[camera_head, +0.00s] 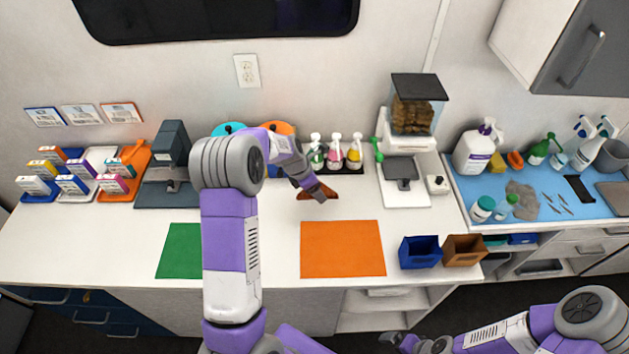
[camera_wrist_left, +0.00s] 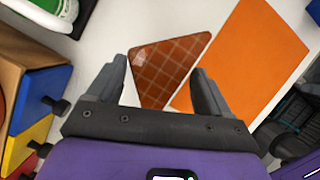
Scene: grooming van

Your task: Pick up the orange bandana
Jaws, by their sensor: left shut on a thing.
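The orange bandana (camera_head: 318,194) is a dark-orange checked triangle in the middle of the white counter, partly covered by my left gripper in the head view. It also shows in the left wrist view (camera_wrist_left: 168,68), between my left gripper's fingers (camera_wrist_left: 165,88). My left gripper (camera_head: 320,196) points down and is shut on the bandana. I cannot tell whether the cloth is clear of the counter. My right gripper (camera_head: 394,341) is low at the bottom edge of the head view, away from the counter top, and its jaws are not clear.
An orange mat (camera_head: 342,249) lies just in front of the bandana, and a green mat (camera_head: 180,251) lies left. Blue (camera_head: 420,253) and brown (camera_head: 464,251) bins stand right. Spray bottles (camera_head: 336,153) and a scale (camera_head: 404,175) stand behind. A box with coloured drawers (camera_wrist_left: 42,88) is close left.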

